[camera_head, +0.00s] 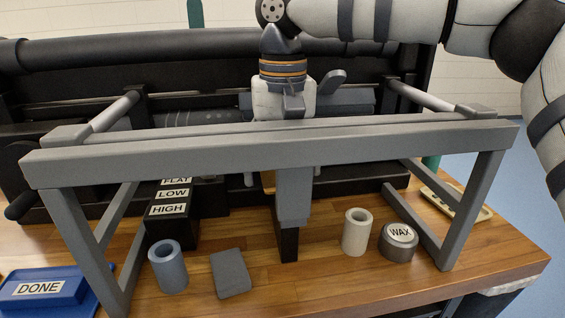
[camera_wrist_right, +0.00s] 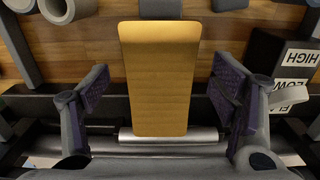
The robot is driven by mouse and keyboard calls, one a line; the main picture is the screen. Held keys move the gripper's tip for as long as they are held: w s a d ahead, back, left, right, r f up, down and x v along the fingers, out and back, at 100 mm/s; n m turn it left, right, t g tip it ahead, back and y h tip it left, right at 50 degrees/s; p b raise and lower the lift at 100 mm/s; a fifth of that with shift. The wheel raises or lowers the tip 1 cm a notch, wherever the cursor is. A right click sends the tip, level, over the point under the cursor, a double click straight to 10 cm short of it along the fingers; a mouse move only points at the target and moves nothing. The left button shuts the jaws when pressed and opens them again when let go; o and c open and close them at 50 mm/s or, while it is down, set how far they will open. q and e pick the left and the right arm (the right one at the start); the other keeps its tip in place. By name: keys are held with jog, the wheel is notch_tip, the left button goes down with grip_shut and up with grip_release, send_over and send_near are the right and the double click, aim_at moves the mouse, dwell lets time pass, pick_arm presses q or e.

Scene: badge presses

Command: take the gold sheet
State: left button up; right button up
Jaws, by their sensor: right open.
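The gold sheet (camera_wrist_right: 157,75) is a long, slightly tapered strip between the fingers in the right wrist view. One end lies against a silver roller (camera_wrist_right: 168,137), and the rest reaches out over the wooden table. In the head view only a small sliver of it (camera_head: 268,180) shows behind the grey frame's post. My right gripper (camera_wrist_right: 160,92) is open, with one finger on each side of the sheet and a gap on both sides. In the head view my right gripper (camera_head: 290,98) is over the press, its lower part hidden by the frame bar. My left gripper is not in view.
A grey frame (camera_head: 270,150) spans the front of the dark press. On the table (camera_head: 330,285) are a blue-grey ring (camera_head: 168,277), a grey block (camera_head: 230,274), a pale ring (camera_head: 356,240), a WAX tin (camera_head: 398,250), a FLAT/LOW/HIGH block (camera_head: 178,236) and a blue DONE tray (camera_head: 75,293).

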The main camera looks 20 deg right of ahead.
notch_tip(320, 180, up, 12)
dwell(0.4)
